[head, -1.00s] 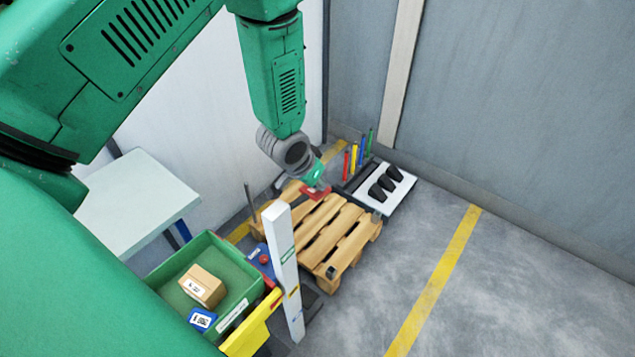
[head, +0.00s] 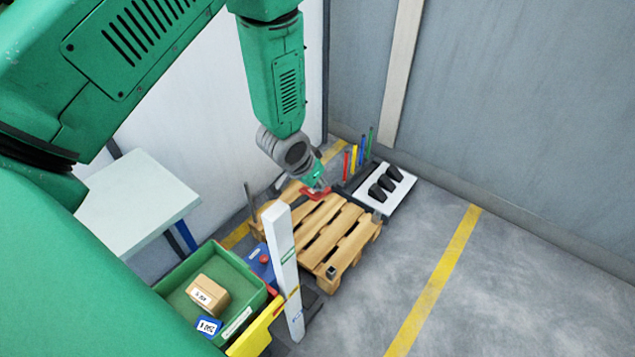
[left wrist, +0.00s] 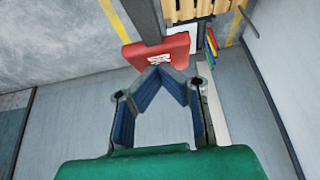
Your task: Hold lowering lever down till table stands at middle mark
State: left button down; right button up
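The red lever (head: 314,194) is beyond the pallet's far left edge. In the left wrist view its red paddle (left wrist: 165,50) bears a white symbol. My left gripper (head: 320,186) is at the lever. In the wrist view its blue-padded fingertips (left wrist: 164,70) come together against or just in front of the paddle; exact contact is unclear. The white post (head: 283,262) has green, yellow and blue marks. A yellow piece with a red tip (head: 258,332) stands beside the post, near the yellow mark. The table surface is hidden under the green bin (head: 181,273). My right gripper is out of view.
A cardboard box (head: 208,294) and a blue-labelled item (head: 208,326) are in the bin. A wooden pallet (head: 335,232) lies right of the post. A pale side table (head: 140,205) stands left. A white tray (head: 400,199) holds black items. Floor on the right is clear.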

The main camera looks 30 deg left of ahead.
pick_arm(q)
jog(key=r+p, duration=0.2)
jog(key=r, duration=0.2)
jog(key=shift+w+r+p, duration=0.3)
jog(key=shift+w+p, duration=0.1)
jog(key=b+v, duration=0.1)
jog(key=v, duration=0.7)
jog(key=shift+s+r, duration=0.25)
jog(key=shift+s, duration=0.15)
jog(key=shift+a, duration=0.1)
